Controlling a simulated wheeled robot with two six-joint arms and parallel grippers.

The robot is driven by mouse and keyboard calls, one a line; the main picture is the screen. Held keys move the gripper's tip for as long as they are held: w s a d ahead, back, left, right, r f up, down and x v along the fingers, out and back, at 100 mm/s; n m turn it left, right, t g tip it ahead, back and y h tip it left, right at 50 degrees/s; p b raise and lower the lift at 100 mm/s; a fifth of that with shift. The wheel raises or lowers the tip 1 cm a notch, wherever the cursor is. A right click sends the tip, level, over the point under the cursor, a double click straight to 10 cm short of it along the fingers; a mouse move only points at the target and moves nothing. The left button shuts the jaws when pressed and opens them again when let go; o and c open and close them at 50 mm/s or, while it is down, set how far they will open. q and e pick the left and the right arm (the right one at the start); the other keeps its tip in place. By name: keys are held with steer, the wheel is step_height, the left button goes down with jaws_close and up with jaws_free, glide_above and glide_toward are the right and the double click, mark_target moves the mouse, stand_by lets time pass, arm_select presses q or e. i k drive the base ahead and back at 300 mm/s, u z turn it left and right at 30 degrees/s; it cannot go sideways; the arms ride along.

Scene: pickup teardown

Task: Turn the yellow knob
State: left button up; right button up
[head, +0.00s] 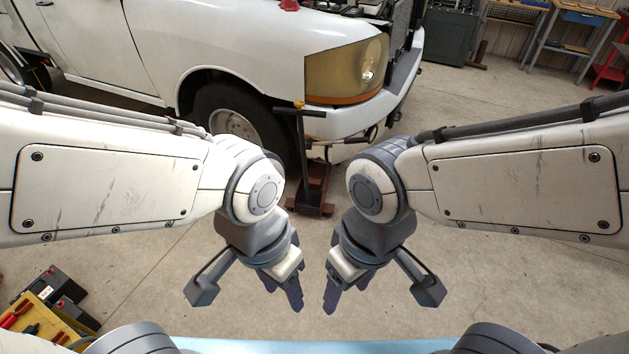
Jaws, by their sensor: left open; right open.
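A small yellow knob (299,104) sits on top of the upright post of a floor jack (313,196) in front of the white pickup. The jack has a dark T-shaped handle and a reddish base on the floor. My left gripper (283,289) is open and empty, pointing down in the lower middle of the head view. My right gripper (346,289) is open and empty beside it, also pointing down. Both grippers are apart from the knob and show well below it in the picture. My forearms do not cover the knob.
The white pickup (225,40) fills the upper left, its front wheel (233,122) left of the jack. A yellow tool case (35,325) and dark boxes (62,292) lie at lower left. Workbenches (570,15) stand at upper right. Concrete floor (480,110) is clear right of the pickup.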

mark_target(299, 104)
steer(key=z, duration=0.2)
steer(key=i, duration=0.35)
steer(key=z, duration=0.55)
steer(key=i, duration=2.2)
steer(key=u, duration=0.65)
